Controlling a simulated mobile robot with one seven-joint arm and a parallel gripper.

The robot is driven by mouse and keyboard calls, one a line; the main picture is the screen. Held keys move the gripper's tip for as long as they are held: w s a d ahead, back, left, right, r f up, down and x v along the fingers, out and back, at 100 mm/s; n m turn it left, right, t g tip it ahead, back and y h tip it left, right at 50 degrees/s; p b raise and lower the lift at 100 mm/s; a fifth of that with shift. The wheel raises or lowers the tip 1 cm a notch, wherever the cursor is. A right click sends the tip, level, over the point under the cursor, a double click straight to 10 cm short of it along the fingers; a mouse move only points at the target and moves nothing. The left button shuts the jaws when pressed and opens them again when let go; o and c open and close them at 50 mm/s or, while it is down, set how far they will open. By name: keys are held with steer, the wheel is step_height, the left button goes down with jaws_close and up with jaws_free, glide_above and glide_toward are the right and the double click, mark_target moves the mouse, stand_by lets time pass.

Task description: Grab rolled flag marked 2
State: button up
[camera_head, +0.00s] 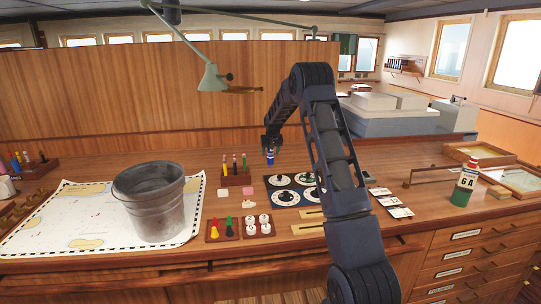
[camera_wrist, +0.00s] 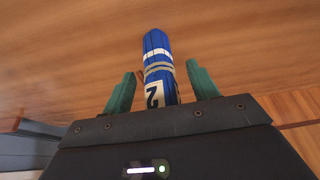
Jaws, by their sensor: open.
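The rolled flag marked 2 (camera_wrist: 160,65) is a blue roll with pale bands and a black 2 on a cream label. In the wrist view it lies between the two green fingers of my gripper (camera_wrist: 163,80), with a gap showing on each side. My gripper is open. In the head view my gripper (camera_head: 270,142) points down over the desk, and the blue flag (camera_head: 269,156) shows small just below it. The flag's lower end is hard to make out there.
A metal bucket (camera_head: 152,200) stands on a chart (camera_head: 40,225) at left. A wooden rack of pegs (camera_head: 237,177) is left of the flag. Dark dial plates (camera_head: 285,198) lie in front. A lamp (camera_head: 212,77) hangs above.

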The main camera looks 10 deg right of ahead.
steer(key=shift+c, duration=0.5)
steer(key=c, duration=1)
steer(key=shift+r, duration=0.1)
